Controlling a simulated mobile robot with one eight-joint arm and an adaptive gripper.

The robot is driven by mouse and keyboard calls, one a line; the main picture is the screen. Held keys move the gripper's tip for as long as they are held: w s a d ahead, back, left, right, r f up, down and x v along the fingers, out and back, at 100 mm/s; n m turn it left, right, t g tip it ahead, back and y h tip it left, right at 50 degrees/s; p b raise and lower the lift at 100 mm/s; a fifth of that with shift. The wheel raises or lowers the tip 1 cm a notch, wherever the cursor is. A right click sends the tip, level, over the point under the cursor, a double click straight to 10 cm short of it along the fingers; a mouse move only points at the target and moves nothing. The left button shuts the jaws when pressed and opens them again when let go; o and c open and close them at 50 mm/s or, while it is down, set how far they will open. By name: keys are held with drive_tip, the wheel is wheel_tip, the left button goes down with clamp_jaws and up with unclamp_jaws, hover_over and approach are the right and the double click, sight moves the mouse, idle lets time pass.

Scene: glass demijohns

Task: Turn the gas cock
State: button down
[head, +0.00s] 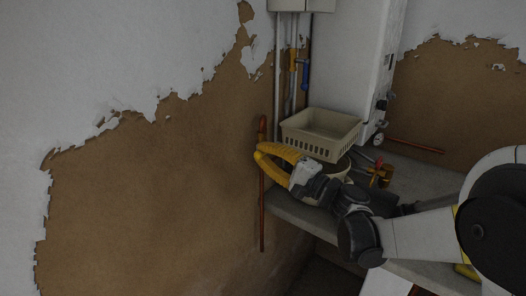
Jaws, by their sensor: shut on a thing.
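My gripper (258,154), with yellow fingers, reaches left past the beige basket. It is shut on a copper-coloured rod (262,215), which hangs upright against the brown wall with a bent top end just above the fingers. The exact contact is partly hidden by the fingers. A small yellow valve (293,62), which looks like the gas cock, sits on the pipes behind the basket, above and to the right of my gripper. It is apart from the gripper and the rod. Its handle angle is too small to tell.
A blue valve (305,74) is beside the yellow one. A white boiler-like unit (352,60) stands at the right. The beige basket (322,133) and an orange-handled item (380,174) are on the grey shelf (295,216). Another copper pipe (415,146) lies farther back. The left wall is clear.

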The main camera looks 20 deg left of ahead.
drive_tip(key=shift+s+f+n+g, duration=0.15)
drive_tip(key=shift+f+n+g, duration=0.15)
drive_tip(key=shift+n, duration=0.4)
drive_tip(key=shift+s+f, duration=0.1)
drive_tip(key=shift+f, duration=0.05)
drive_tip(key=c, duration=1.4)
unclamp_jaws()
drive_tip(key=shift+c, duration=0.2)
drive_tip(key=shift+s, duration=0.1)
drive_tip(key=shift+d, duration=0.2)
drive_tip(key=v, duration=1.1)
drive_tip(key=shift+d, duration=0.25)
